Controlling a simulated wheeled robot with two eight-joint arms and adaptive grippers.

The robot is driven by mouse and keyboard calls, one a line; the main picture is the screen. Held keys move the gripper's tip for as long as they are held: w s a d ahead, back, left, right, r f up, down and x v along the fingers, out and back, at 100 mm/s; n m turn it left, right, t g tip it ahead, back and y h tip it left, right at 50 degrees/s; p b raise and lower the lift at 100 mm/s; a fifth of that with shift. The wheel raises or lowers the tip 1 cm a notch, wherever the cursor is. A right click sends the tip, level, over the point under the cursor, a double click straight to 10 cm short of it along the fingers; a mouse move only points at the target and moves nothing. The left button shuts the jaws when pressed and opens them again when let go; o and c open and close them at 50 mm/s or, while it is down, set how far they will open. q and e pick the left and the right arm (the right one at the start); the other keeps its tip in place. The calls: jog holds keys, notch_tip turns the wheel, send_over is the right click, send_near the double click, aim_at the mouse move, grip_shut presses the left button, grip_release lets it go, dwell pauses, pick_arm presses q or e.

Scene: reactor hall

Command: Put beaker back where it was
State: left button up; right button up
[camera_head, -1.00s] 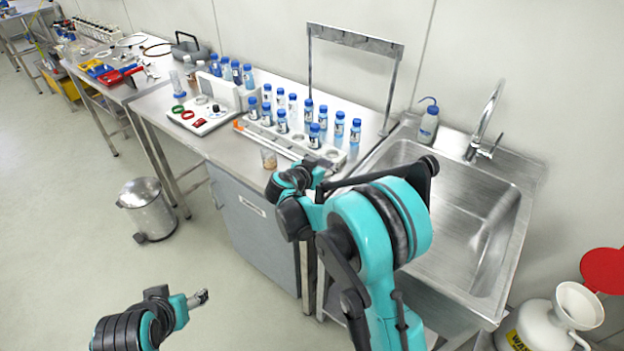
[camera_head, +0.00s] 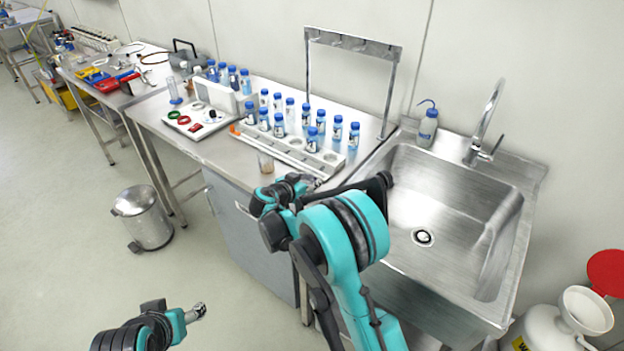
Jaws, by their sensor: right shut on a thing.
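The beaker (camera_head: 265,163) is a small clear glass with brownish contents. The dark wrist covers most of the jaws, so the exact contact and any gap under the beaker cannot be made out. My left gripper (camera_head: 197,312) is at the lower left, over the floor and far from the bench. Its jaws are too small to read.
A sink (camera_head: 440,225) lies right. A metal bin (camera_head: 146,220) stands on open floor.

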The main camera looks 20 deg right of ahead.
jog(key=o, duration=1.4)
jog(key=shift+f, duration=0.15)
jog(key=shift+a+r, duration=0.1)
jog(key=shift+r, duration=0.15)
jog(key=p+v, duration=0.3)
jog(key=v, duration=0.8)
jog(key=shift+s+a+r, duration=0.1)
jog(key=shift+s, duration=0.15)
jog(key=s+d+r+n+g+y, duration=0.1)
jog(key=s+d+r+n+y, duration=0.1)
jog(key=s+d, duration=0.35)
jog(key=s+d+r+n+g+y, duration=0.2)
jog(key=s+r+n+y, duration=0.1)
jog(key=s, duration=0.5)
jog(key=shift+s+a+f+n+t+y, duration=0.25)
jog(key=shift+s+n+y, duration=0.55)
jog(key=shift+s, duration=1.95)
jog(key=shift+s+a+f+n+t+y, duration=0.1)
jog(key=shift+s+a+f+n+y, duration=0.45)
jog(key=shift+s, duration=2.25)
jog(key=shift+s+a+n+t+y, duration=0.25)
jog(key=shift+s+n+y, duration=0.75)
jog(key=shift+s, duration=1.75)
